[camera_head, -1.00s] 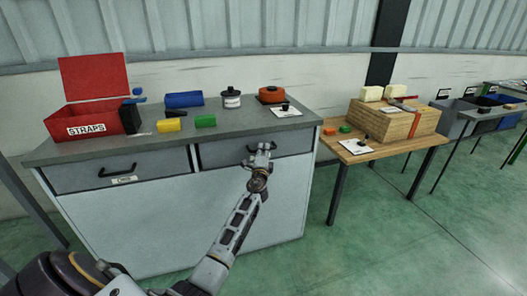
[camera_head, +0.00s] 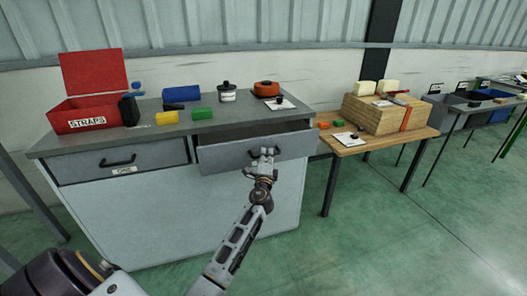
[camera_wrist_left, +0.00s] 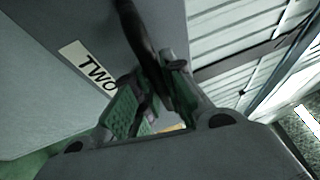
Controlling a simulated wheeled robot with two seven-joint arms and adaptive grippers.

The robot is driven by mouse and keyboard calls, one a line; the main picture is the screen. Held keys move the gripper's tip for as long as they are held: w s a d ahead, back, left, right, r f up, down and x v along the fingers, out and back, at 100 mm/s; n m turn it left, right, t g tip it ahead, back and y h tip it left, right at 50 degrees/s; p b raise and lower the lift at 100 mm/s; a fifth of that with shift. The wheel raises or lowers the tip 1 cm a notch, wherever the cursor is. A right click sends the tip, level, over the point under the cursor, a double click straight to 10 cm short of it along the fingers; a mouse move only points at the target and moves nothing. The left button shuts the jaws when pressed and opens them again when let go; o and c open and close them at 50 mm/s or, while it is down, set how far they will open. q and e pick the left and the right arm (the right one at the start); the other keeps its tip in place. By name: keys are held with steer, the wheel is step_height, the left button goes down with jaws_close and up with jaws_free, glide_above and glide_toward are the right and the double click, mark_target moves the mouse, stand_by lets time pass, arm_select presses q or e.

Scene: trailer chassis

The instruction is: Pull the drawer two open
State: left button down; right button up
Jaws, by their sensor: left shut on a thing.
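Drawer two (camera_head: 228,155) is the right drawer of the grey bench. It stands partly pulled out, with a dark gap showing behind its front. In the left wrist view its front carries a white label reading TWO (camera_wrist_left: 88,68). My left gripper (camera_head: 264,153) is at the drawer front, shut on its black handle (camera_wrist_left: 146,45). In the head view the gripper hides much of the handle and the label. Drawer one (camera_head: 90,163), on the left, is shut. My right gripper is not in view.
On the bench top (camera_head: 150,140) stand a red STRAPS box (camera_head: 85,117), a blue block (camera_head: 182,95), a yellow block (camera_head: 167,118), a green block (camera_head: 202,113) and a dark-lidded jar (camera_head: 227,93). A wooden table (camera_head: 350,147) stands close on the right. Green floor lies in front.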

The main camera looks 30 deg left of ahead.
arm_select(q)
steer(key=s+d+b, duration=0.1)
steer(key=s+d, duration=0.7)
steer(key=d, duration=0.1)
steer(key=shift+d, duration=0.25)
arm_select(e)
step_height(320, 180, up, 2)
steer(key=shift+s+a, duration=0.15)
arm_select(q)
steer(key=c, duration=1.5)
jaws_free()
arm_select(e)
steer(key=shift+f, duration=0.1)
arm_select(q)
steer(key=shift+s, duration=0.15)
steer(key=shift+v, duration=3.65)
steer(key=shift+f, duration=0.1)
